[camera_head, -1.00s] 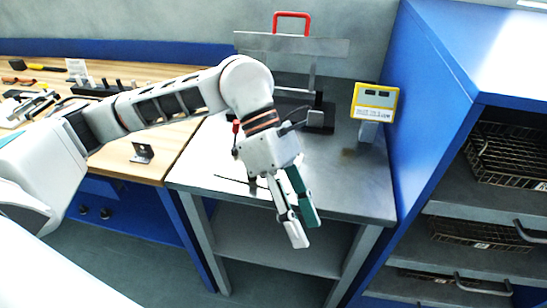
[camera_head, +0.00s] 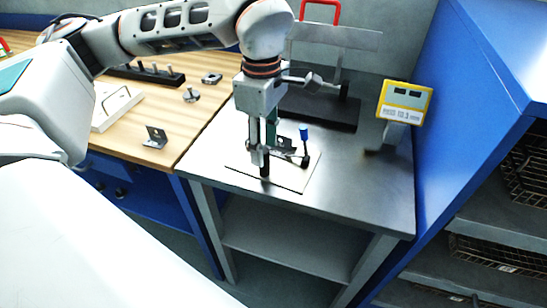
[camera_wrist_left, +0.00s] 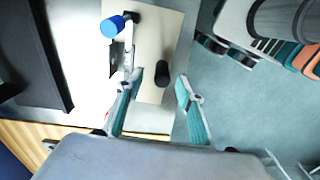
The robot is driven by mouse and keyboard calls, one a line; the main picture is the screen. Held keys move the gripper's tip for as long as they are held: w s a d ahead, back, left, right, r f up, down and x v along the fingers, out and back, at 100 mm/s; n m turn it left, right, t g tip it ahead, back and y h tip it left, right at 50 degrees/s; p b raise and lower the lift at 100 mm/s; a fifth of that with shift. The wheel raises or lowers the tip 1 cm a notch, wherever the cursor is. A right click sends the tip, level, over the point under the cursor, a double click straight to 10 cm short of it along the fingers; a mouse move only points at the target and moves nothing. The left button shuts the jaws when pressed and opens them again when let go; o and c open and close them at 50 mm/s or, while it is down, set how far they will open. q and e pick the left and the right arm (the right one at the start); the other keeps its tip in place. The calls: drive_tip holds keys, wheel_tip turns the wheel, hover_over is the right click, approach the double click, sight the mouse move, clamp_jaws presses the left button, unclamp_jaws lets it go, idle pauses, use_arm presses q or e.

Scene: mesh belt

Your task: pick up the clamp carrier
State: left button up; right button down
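The clamp carrier (camera_head: 289,179) is a flat beige plate lying on the steel table. It bears a small clamp with a blue-tipped handle (camera_head: 303,133) and a black upright post (camera_head: 265,169). The plate also shows in the left wrist view (camera_wrist_left: 152,45), with the blue tip (camera_wrist_left: 112,27) and the black post (camera_wrist_left: 162,74). My left gripper (camera_head: 262,156) points down over the plate, and its fingers hide part of it. In the wrist view its fingers (camera_wrist_left: 157,88) are apart, with the post showing between the tips; contact is not visible. My right gripper is out of view.
Behind the carrier stands a black-based fixture with a clear panel and red handle (camera_head: 320,10). A yellow display box (camera_head: 404,101) is to its right, beside a blue cabinet (camera_head: 455,130). A wooden bench (camera_head: 165,115) with small parts adjoins on the left.

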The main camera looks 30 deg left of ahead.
use_arm(q)
drive_tip(key=f, duration=0.4)
drive_tip(key=shift+s, duration=0.2)
clamp_jaws()
drive_tip(key=shift+r, duration=0.1)
